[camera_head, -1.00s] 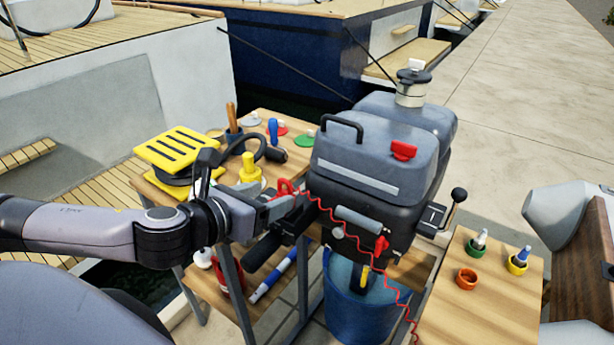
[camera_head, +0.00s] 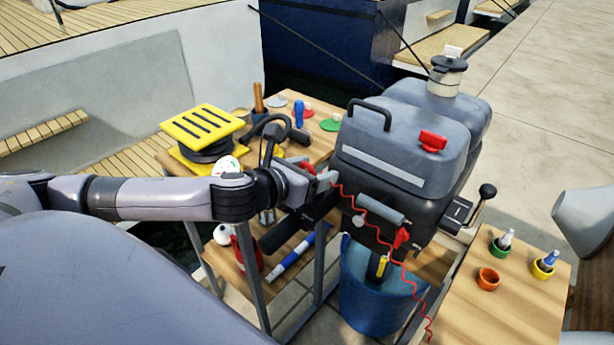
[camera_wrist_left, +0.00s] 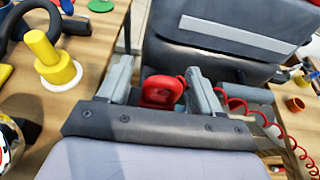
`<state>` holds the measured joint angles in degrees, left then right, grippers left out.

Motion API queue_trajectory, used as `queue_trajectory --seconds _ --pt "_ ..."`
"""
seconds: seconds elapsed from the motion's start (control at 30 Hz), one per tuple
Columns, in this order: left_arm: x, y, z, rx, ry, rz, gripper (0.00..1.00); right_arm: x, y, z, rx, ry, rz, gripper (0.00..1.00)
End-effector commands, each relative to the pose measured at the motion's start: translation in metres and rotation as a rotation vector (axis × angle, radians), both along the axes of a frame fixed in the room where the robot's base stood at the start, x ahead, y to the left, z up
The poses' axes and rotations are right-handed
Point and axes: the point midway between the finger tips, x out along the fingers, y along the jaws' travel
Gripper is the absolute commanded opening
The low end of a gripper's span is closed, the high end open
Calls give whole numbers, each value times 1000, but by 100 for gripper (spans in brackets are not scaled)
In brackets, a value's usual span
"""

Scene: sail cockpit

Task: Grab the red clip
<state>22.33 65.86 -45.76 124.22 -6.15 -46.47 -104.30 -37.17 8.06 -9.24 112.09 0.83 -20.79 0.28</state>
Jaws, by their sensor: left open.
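The red clip (camera_wrist_left: 160,92) is a loop-shaped piece that sits between the two fingers of my left gripper (camera_wrist_left: 158,74) in the left wrist view, with a gap on each side. In the head view the clip (camera_head: 308,168) is partly hidden by my left gripper (camera_head: 322,178), which is open beside the grey outboard motor (camera_head: 400,140). A red coiled cord (camera_head: 376,237) runs from near the clip down past the motor's front.
A wooden table with a yellow slotted block (camera_head: 203,122), a yellow peg (camera_wrist_left: 48,55) and tools lies behind my left arm. A blue bucket (camera_head: 375,300) stands under the motor. A small table (camera_head: 510,320) with coloured cups is at right.

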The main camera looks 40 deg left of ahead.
Motion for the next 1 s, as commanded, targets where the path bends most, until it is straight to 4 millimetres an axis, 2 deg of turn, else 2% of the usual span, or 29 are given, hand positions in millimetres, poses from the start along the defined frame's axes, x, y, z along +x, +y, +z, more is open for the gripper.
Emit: queue_trajectory --seconds 0.2,0.23,0.37,0.4,0.77,0.87,1.0 --pt "1 0 0 1 0 -1 65 1 0 2 0 -4 1 43" --pt "1 0 0 1 0 -1 61 1 0 2 0 -4 1 43" --pt "1 0 0 0 0 0 19 1 0 2 0 -4 1 43" --pt "1 0 0 0 0 0 13 1 0 2 0 -4 1 43" --pt "1 0 1 1 -1 0 13 1 0 2 0 -4 1 43" --pt "1 0 7 1 -2 1 13 1 0 3 0 -3 1 43" --pt "1 0 24 1 -5 -1 13 0 0 7 -3 -3 1 43"
